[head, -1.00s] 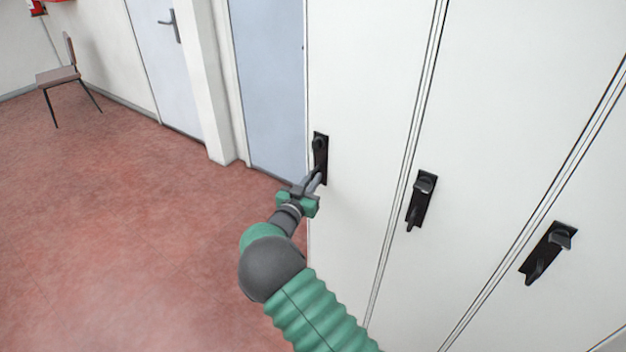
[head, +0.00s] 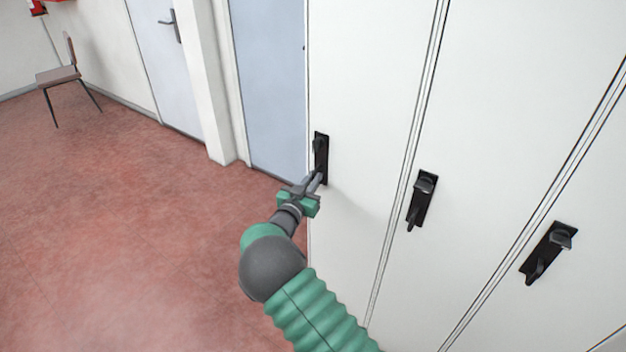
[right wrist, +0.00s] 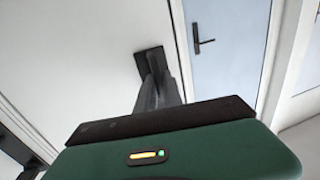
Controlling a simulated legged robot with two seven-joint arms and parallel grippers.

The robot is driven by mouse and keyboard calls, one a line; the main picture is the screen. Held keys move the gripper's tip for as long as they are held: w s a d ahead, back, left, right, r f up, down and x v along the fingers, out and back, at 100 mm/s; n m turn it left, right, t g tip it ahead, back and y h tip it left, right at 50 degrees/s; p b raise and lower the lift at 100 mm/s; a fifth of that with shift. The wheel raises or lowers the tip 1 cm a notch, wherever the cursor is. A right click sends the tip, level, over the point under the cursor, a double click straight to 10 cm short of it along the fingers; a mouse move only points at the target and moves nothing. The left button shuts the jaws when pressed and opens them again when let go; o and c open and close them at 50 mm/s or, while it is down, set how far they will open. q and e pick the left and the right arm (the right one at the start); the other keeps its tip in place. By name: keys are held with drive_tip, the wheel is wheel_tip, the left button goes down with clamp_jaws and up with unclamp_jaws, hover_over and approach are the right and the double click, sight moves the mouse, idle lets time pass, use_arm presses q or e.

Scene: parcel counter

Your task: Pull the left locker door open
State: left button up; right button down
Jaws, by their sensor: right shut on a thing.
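The left locker door (head: 362,80) is a tall white panel that looks closed, flush with its neighbours. Its black handle (head: 320,146) sits near the door's left edge. My right gripper (head: 320,176) is at the lower part of this handle, with its fingers shut on it. In the right wrist view the fingers (right wrist: 158,82) meet the handle's black plate (right wrist: 150,61) and hide most of the handle. My left gripper is not in view.
Two more white locker doors with black handles (head: 421,200) (head: 548,252) stand to the right. A blue-grey door (head: 268,80) is just left of the lockers. The red floor (head: 130,230) on the left is clear up to a chair (head: 62,75) at the back.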

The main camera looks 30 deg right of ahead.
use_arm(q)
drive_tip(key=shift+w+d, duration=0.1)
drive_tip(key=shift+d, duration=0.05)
use_arm(e)
drive_tip(key=shift+s+a+f+n+t, duration=0.15)
drive_tip(key=shift+a+n+t, duration=0.1)
drive_tip(key=shift+n+t, duration=0.05)
